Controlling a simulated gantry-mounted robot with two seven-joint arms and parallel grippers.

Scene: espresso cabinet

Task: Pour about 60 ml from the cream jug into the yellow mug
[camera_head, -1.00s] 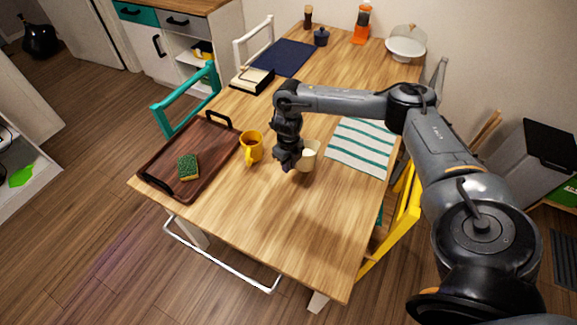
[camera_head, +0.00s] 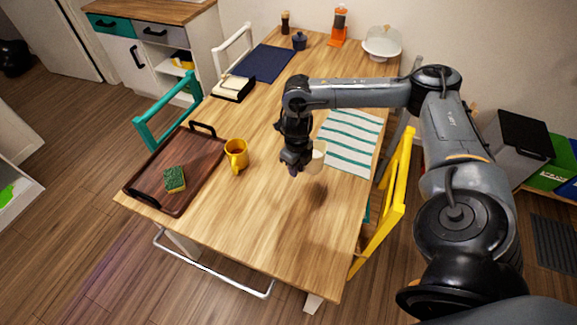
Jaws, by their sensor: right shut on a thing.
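The yellow mug (camera_head: 238,157) stands upright on the wooden table, just right of the brown tray. The cream jug (camera_head: 318,159) is right of the mug, partly hidden behind my right gripper. My right gripper (camera_head: 298,168) is shut on the jug's left side. The jug looks roughly upright and raised above the table, with a shadow on the wood below it. I cannot see into the jug or tell its fill. My left gripper is not in view.
A brown tray (camera_head: 205,158) with a green and yellow sponge (camera_head: 175,179) lies left of the mug. A striped cloth (camera_head: 350,143) lies behind and right of the jug. The wood between mug and jug is clear. A yellow chair (camera_head: 398,195) stands at the right edge.

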